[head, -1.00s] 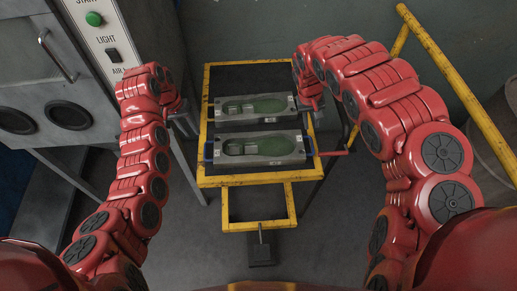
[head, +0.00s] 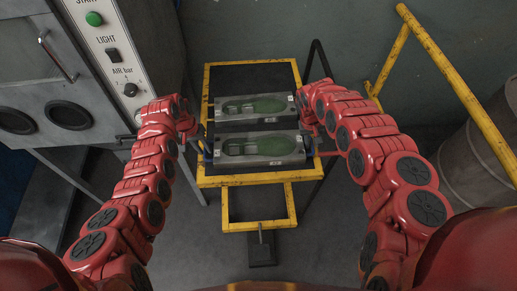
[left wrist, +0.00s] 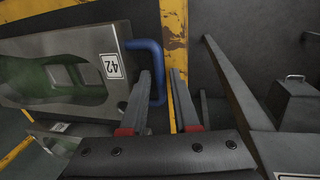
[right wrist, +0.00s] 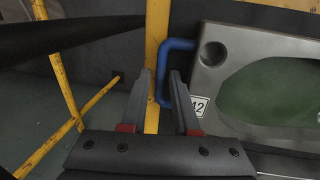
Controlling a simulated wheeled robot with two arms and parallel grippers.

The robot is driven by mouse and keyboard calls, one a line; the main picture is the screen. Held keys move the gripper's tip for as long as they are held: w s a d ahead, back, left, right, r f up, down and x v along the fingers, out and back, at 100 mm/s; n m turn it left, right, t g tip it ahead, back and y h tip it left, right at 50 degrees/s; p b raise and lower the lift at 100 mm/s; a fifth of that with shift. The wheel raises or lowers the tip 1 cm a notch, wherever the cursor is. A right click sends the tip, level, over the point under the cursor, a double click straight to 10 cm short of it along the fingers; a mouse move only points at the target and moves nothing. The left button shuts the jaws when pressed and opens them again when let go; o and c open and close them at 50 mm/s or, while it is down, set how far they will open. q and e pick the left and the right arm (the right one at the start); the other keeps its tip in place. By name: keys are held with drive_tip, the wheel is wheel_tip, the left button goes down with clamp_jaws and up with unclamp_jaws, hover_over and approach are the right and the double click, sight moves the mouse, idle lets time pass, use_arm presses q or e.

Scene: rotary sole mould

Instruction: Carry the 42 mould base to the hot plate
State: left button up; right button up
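The 42 mould base (head: 290,152) is a grey metal block with a green sole-shaped cavity, lying at the front of the yellow-framed table. It has a blue handle at each end; its 42 label shows in both wrist views. My left gripper (left wrist: 162,75) is open, with its fingers around the left blue handle (left wrist: 158,60). My right gripper (right wrist: 159,75) is open, with its fingers either side of the right blue handle (right wrist: 165,48). Neither is clearly closed on its handle. I cannot make out the hot plate for sure.
A second, similar mould (head: 216,113) lies just behind on the same table (head: 203,182). A grey machine with a control panel (head: 97,42) stands at the left. A yellow rail (head: 455,85) and a grey drum (head: 465,165) are at the right.

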use_arm(q)
clamp_jaws()
use_arm(e)
clamp_jaws()
use_arm(q)
drive_tip(key=shift+w+r, duration=0.1)
idle(1.2)
